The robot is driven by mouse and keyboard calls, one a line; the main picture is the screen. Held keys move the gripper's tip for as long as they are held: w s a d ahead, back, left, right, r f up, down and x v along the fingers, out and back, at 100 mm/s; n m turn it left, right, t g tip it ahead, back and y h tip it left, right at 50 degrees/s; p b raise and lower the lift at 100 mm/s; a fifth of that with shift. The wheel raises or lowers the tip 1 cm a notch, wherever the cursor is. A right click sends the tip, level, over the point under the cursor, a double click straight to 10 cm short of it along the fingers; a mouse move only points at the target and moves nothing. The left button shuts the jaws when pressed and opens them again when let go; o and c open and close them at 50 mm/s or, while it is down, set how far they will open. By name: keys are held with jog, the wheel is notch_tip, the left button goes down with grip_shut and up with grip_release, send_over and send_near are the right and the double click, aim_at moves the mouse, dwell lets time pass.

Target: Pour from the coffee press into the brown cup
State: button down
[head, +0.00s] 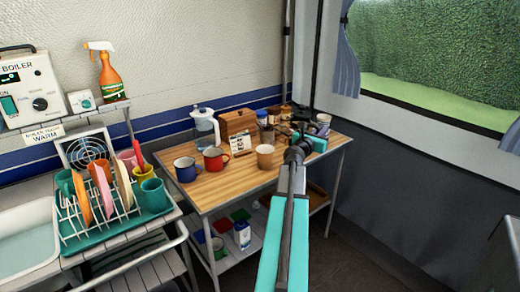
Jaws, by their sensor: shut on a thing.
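The brown cup (265,157), a tan tumbler, stands upright near the front edge of the wooden table. My gripper (302,137) is over the table's right part, to the right of the brown cup and apart from it. It is shut on a dark thing that looks like the coffee press (300,113). My arm and gripper hide most of it, so its tilt and contents cannot be told. No pouring stream shows.
On the table (221,187) stand a blue mug (186,170), a red mug (214,159), a clear jug (206,129), a wooden box (238,123), a small sign (240,142) and several jars at the back right. A dish rack (103,225) stands left. Bare wood lies front left.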

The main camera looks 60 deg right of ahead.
jog(key=shift+w, duration=0.2)
dwell(0.3)
jog(key=s+a+f+n+t+b, duration=0.2)
jog(key=a+f+n+t+b, duration=0.1)
jog(key=f, duration=0.5)
jog(key=t+b, duration=0.1)
jog(key=b, duration=0.1)
jog(key=shift+s+a+f+b, duration=0.15)
jog(key=shift+a+f+b, duration=0.1)
jog(key=shift+a+b, duration=0.05)
jog(key=shift+r, duration=0.1)
